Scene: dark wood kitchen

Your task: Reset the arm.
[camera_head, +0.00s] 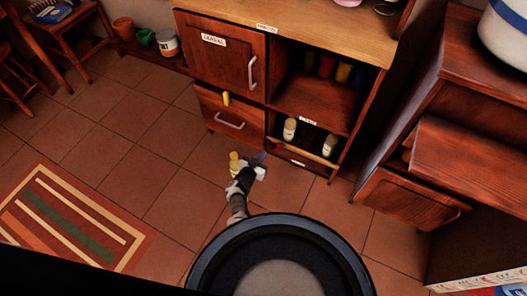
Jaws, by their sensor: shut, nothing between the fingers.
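My arm reaches out over the tiled floor from behind the dark round part of my own body, and its grey links are folded in the middle of the view. My gripper (261,158) is at the arm's far end, in front of the wooden cabinet (226,67) and near its lower right part. The gripper is small here, and it looks shut and empty. A yellow shape shows beside the arm's end; I cannot tell what it is.
The cabinet has an open shelf with several jars (326,68) and two bottles (290,129) lower down. A striped rug (137,226) lies at left.

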